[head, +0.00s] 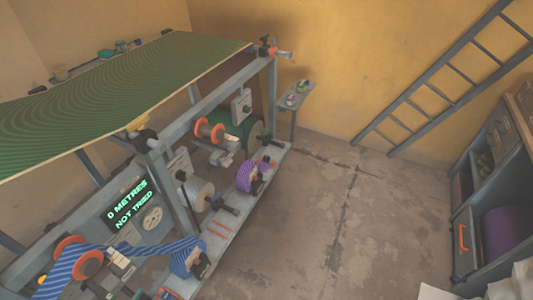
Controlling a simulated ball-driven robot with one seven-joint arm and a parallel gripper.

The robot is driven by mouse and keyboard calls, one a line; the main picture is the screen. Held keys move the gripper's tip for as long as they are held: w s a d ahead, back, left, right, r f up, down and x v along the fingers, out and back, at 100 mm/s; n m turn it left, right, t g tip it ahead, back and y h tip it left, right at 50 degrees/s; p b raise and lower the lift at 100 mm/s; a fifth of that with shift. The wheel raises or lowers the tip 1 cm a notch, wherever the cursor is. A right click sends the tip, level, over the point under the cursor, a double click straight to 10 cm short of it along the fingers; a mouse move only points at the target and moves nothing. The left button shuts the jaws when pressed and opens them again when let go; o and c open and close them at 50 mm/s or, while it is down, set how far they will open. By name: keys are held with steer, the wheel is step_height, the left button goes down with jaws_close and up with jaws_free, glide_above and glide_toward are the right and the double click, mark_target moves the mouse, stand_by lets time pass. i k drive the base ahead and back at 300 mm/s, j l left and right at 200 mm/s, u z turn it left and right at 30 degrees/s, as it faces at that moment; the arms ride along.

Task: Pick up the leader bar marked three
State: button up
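No bar with a readable number three shows in the head view. Thin orange-red bars (219,229) lie on the grey ledge (225,212) at the front of the press, too small to read any mark. Another orange-red piece (167,294) is cut off at the bottom edge. A blue striped web (130,255) runs to a blue striped roll (186,258), and a purple roll (247,175) sits further along the ledge. My gripper is not in view.
The press display (130,205) reads "0 METRES NOT TRIED". A green sheet (120,95) covers the top. A ladder (440,80) leans on the yellow wall. A cabinet (490,190) with a purple roll stands right. The floor (340,215) between is clear.

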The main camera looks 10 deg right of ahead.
mark_target(265, 159)
steer(key=i+l, duration=0.15)
steer(key=i, duration=0.35)
steer(key=i+l, duration=0.15)
steer(key=i, duration=0.3)
steer(key=i+l, duration=0.2)
steer(key=i, duration=0.3)
steer(key=i+l, duration=0.15)
steer(key=i, duration=0.35)
steer(key=i+l, duration=0.15)
steer(key=i, duration=0.3)
steer(key=i+l, duration=0.15)
steer(key=i, duration=0.35)
steer(key=u, duration=0.05)
